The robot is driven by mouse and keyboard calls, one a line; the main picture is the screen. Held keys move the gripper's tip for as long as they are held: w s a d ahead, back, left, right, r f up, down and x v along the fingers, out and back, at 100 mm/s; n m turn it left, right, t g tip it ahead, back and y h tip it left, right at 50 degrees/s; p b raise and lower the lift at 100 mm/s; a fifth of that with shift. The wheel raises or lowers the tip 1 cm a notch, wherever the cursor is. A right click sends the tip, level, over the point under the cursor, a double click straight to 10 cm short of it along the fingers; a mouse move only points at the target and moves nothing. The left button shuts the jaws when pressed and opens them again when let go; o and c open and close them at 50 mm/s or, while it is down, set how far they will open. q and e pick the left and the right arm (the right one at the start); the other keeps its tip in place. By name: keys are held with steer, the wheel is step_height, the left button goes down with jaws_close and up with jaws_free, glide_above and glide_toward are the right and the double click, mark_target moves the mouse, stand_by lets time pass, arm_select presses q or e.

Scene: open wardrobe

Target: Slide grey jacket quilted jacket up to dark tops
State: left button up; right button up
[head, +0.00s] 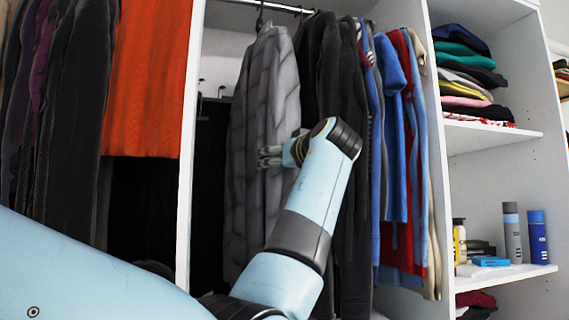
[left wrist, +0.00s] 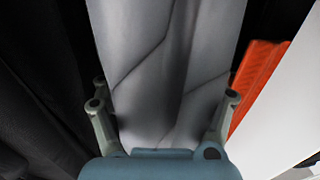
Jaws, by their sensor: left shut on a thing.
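The grey quilted jacket (head: 268,100) hangs from the rail in the middle bay in the head view. Dark tops (head: 335,80) hang just to its right, close beside it. My left gripper (head: 270,156) is at the jacket's middle height, with its fingers against the cloth. In the left wrist view, the grey jacket (left wrist: 165,70) runs between the two fingers of the left gripper (left wrist: 162,115), which is shut on it. Dark cloth (left wrist: 45,110) shows at the left of that view. My left arm hides part of the dark tops and the lower jacket. My right gripper is not in view.
A white upright panel (head: 189,120) stands left of the jacket, with an orange garment (head: 150,80) beyond it. Blue and red clothes (head: 392,120) hang right of the dark tops. Shelves at right hold folded clothes (head: 465,65) and bottles (head: 512,235).

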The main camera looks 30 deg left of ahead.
arm_select(q)
steer(key=shift+s+a, duration=0.15)
steer(key=o, duration=1.8)
steer(key=shift+s, duration=0.1)
steer(key=shift+c, duration=0.2)
steer(key=v, duration=0.7)
steer(key=shift+s, duration=0.1)
